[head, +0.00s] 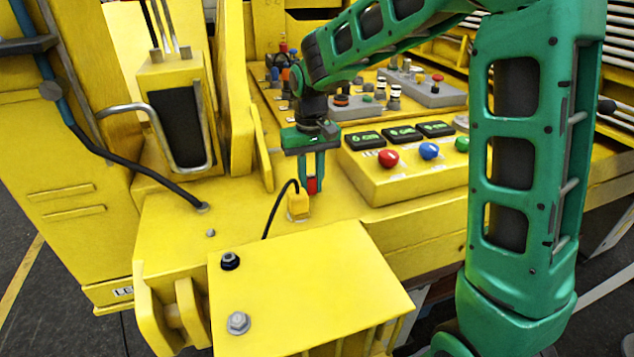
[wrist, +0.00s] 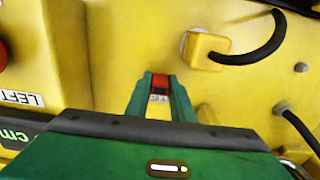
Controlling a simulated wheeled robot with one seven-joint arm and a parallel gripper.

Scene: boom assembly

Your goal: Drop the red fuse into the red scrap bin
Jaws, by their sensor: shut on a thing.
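My gripper (head: 312,184) is shut on the red fuse (head: 312,185), which shows as a small red piece between the green fingertips. In the wrist view the fuse (wrist: 160,83) sits between the two fingers, red on top with a pale part below it. In the head view the gripper points down above the yellow deck, just behind a small yellow connector block. I cannot tell how far the fuse is above the deck. I see no red scrap bin in either view.
The yellow connector block (head: 299,206) with a black cable stands close by; it also shows in the wrist view (wrist: 205,50). A yellow control box (head: 400,180) with red, blue and green buttons is to the right. Bare deck (head: 180,235) lies to the left.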

